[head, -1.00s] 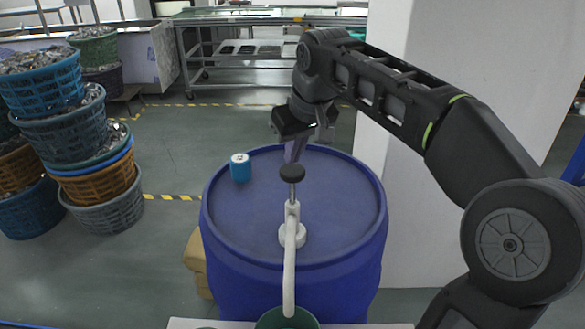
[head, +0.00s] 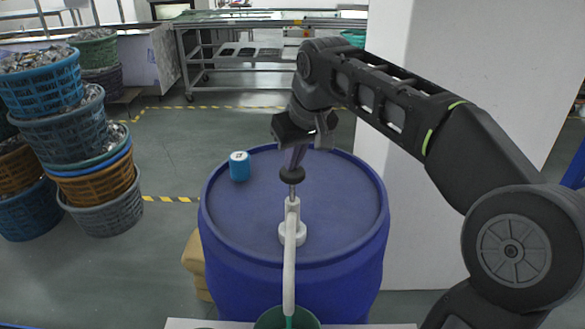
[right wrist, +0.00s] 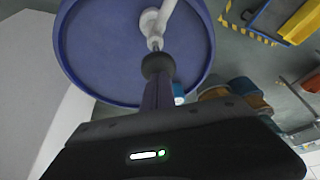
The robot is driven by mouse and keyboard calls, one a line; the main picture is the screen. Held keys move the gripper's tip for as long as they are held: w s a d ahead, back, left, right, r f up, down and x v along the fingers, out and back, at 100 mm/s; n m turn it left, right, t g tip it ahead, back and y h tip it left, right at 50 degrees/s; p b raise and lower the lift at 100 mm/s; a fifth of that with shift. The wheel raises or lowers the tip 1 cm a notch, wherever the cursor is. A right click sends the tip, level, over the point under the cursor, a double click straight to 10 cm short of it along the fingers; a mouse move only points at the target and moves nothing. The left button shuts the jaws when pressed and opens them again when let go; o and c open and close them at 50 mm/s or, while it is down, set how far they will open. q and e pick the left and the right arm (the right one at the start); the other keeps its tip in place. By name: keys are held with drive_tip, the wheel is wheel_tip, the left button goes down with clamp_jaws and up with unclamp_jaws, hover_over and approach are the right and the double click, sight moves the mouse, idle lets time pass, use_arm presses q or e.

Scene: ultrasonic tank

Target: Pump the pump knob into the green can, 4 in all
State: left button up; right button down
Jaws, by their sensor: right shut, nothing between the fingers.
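The dark round pump knob (head: 292,175) sits on a thin metal rod above the white pump body (head: 292,236) on the blue barrel's lid. My right gripper (head: 294,167) is shut and empty, pointing down with its fingertips against the top of the knob. The right wrist view also shows the knob (right wrist: 158,65) at the fingertips. Only a short length of rod shows. A white spout runs from the pump toward the green can (head: 272,320), cut off at the bottom edge. My left gripper is out of view.
A small blue container (head: 240,167) stands on the blue barrel (head: 235,225), left of the pump. Stacked baskets (head: 62,130) stand on the floor at the left. A white pillar (head: 445,150) rises behind my right arm.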

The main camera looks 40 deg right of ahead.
sight(294, 173)
drive_tip(key=shift+s+f+b, duration=0.1)
drive_tip(key=shift+f+b, duration=1.25)
drive_tip(key=shift+f, duration=0.65)
drive_tip(key=shift+r, duration=0.1)
wheel_tip(294, 173, up, 6)
drive_tip(key=p, duration=0.5)
drive_tip(key=shift+r+p, duration=0.2)
drive_tip(key=shift+p, duration=0.1)
